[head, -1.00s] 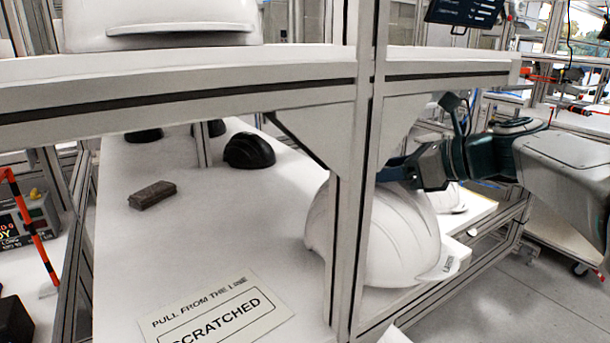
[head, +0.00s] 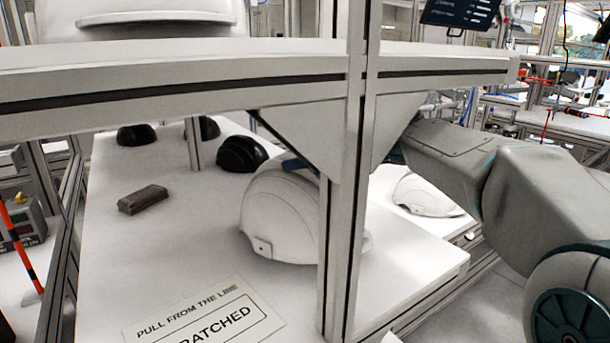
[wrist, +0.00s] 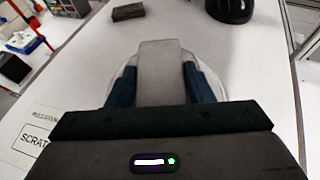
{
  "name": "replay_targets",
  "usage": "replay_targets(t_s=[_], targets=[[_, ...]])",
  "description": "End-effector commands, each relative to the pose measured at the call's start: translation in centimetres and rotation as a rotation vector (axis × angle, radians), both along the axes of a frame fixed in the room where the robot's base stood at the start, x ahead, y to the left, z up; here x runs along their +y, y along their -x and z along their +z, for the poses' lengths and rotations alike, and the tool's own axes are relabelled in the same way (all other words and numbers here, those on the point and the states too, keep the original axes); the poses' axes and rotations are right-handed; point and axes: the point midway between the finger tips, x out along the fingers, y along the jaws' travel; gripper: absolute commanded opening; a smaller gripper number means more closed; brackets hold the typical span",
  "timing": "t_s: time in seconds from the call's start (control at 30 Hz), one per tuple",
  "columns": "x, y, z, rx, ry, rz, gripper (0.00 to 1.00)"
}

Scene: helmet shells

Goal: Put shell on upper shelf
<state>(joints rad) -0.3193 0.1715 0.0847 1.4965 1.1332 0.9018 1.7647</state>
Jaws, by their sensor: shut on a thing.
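A white helmet shell (head: 280,215) is over the white lower surface (head: 215,285), partly behind the upright post. My gripper is mostly hidden behind the post and bracket in the head view; a dark blue finger part (head: 296,164) shows at the shell's top. In the wrist view my gripper (wrist: 162,82) is shut on the shell, whose pale rim (wrist: 122,76) shows beside the fingers. I cannot tell whether the shell touches the surface. The upper shelf (head: 180,68) crosses the head view and bears another white shell (head: 150,18).
The upright post (head: 340,230) and white bracket (head: 295,130) stand in front of the shell. Another white shell (head: 420,197) lies to the right. A dark block (head: 142,199), black rounded objects (head: 240,154) and a "SCRATCHED" sign (head: 205,320) are on the lower surface.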

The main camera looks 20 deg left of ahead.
Motion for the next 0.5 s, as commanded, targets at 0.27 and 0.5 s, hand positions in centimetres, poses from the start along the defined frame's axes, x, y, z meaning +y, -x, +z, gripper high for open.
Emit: replay_targets(t_s=[0.27, 0.5], targets=[[0.2, 0.1, -2.6, -0.003, -0.002, 0.004, 0.00], [0.0, 0.1, -2.3, -0.003, -0.002, 0.002, 0.00]])
